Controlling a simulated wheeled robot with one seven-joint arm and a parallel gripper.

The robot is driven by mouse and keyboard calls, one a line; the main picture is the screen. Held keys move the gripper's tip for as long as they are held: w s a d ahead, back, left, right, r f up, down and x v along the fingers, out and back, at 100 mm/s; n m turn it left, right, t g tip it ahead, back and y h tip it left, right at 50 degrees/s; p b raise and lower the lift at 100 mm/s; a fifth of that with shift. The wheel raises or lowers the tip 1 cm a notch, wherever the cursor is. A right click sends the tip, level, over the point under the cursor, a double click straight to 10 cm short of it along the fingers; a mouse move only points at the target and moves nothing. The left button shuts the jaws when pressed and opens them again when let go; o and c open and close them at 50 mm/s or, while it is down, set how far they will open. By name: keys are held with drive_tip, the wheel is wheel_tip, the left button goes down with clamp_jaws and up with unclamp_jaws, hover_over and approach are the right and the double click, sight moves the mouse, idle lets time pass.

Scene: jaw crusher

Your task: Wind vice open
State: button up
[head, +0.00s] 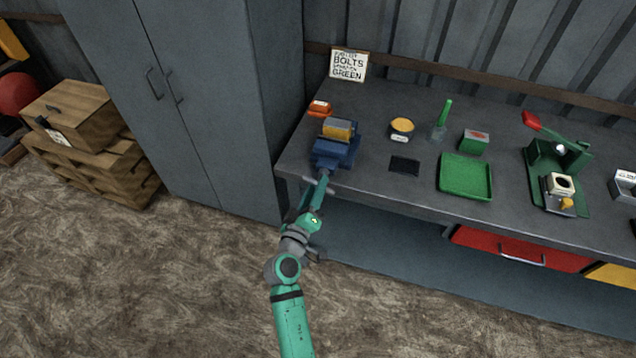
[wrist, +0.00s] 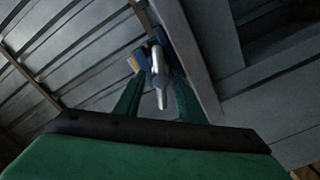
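The blue vice (head: 335,152) stands at the left end of the dark workbench, with a yellow-brown block (head: 339,130) at its top. My gripper (head: 320,186) is at the vice's front, just off the bench's front edge. In the wrist view, the vice (wrist: 139,60) lies beyond my gripper (wrist: 159,84). The vice's grey metal handle (wrist: 161,92) points toward the camera between the two green fingers. The fingers are apart, with gaps seen beside the handle, so my gripper looks open around it. Contact with the handle cannot be made out.
On the bench (head: 374,183) are an orange item (head: 319,108), a round yellow-topped tin (head: 402,128), a black pad (head: 404,165), a green tray (head: 465,178) and a green press (head: 548,160). A tall grey cabinet (head: 215,100) stands close left. The floor in front is clear.

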drive_tip(key=v, duration=0.8)
drive_tip(key=shift+s, duration=0.25)
drive_tip(key=shift+a+r, duration=0.1)
